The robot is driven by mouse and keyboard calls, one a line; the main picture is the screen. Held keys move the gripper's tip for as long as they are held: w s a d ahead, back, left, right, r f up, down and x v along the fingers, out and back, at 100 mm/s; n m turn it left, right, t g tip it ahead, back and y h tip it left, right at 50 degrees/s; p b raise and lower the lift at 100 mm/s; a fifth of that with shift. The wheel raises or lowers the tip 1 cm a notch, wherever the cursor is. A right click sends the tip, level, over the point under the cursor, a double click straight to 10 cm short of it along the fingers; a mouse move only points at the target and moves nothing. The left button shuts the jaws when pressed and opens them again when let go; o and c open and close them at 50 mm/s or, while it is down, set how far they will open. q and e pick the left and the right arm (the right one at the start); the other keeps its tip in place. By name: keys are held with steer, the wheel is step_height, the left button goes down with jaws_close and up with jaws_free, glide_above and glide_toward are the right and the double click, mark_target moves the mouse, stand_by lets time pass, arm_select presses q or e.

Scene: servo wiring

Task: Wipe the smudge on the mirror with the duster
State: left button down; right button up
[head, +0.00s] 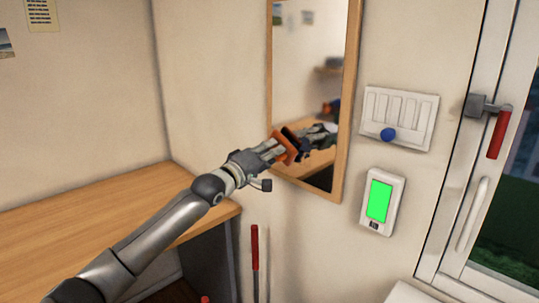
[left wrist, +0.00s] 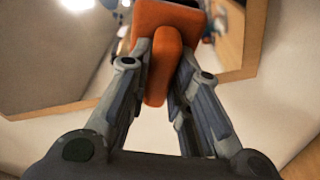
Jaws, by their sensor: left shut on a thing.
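The wood-framed mirror (head: 300,60) hangs on the wall in the head view. My left gripper (head: 274,148) is at the lower part of the mirror, shut on the orange duster (head: 284,151). The duster's dark face is turned to the glass. I cannot tell whether it touches the glass. In the left wrist view the duster's orange handle (left wrist: 160,75) sits between both fingers, with its wider head beyond. The mirror (left wrist: 50,65) also shows there. I cannot make out a smudge; the duster and reflections cover part of the glass. My right gripper is out of view.
A wooden counter (head: 90,215) is at the left. Right of the mirror are a white slotted panel with a blue knob (head: 388,134) and a white box with a green screen (head: 379,201). A door with a red handle (head: 498,134) is at far right. A red-handled rod (head: 255,247) stands below.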

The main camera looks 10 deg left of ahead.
arm_select(q)
steer(key=shift+w+d+b, duration=0.3)
steer(key=shift+w+d, duration=0.05)
steer(key=shift+w, duration=0.1)
steer(key=shift+d, duration=0.1)
